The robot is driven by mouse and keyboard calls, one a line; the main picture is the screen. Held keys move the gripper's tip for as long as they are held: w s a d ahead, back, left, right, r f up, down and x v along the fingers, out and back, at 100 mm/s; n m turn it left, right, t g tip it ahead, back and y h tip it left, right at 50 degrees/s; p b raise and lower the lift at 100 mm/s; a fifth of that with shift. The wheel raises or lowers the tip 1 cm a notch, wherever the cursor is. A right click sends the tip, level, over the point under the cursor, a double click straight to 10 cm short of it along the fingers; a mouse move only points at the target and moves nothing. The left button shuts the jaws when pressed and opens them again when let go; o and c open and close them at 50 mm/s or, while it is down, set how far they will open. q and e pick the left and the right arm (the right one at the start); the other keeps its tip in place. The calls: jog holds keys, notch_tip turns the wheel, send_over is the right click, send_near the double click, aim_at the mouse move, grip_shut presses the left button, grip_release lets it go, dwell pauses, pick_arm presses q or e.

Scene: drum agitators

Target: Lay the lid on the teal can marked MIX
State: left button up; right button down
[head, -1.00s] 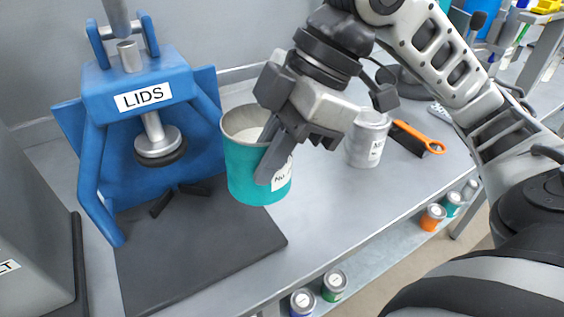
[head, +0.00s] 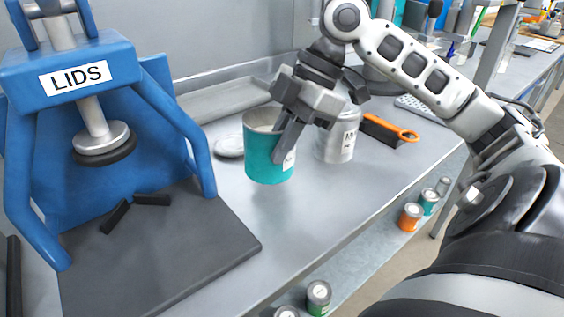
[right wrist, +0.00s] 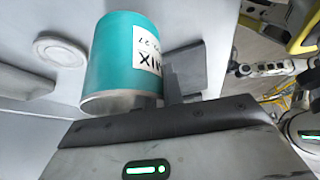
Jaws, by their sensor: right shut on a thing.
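The teal can (head: 262,160) is open at the top and upright in the head view, in front of the white can. Its label, reading MIX, shows in the right wrist view, where the can (right wrist: 112,55) fills the middle. My right gripper (head: 284,146) is shut on the can's side wall, at its right. I cannot tell whether the can's base touches the bench. A round pale lid (head: 229,146) lies flat on the bench just left of the can; it also shows in the right wrist view (right wrist: 60,51).
A blue press marked LIDS (head: 75,75) stands at the left over a dark mat (head: 165,255). A white can (head: 338,142) stands close behind the teal can. An orange-handled brush (head: 390,130) lies to the right. Small cans sit on a lower shelf.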

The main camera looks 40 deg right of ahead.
aim_at(271, 180)
jog(key=shift+d+f, duration=0.2)
jog(key=shift+f, duration=0.05)
jog(key=shift+w+f+b, duration=0.1)
jog(key=shift+f+b, duration=0.45)
jog(key=shift+f, duration=1.05)
jog(key=c, duration=1.5)
grip_release()
jog(key=p+v, duration=0.1)
jog(key=v, duration=1.1)
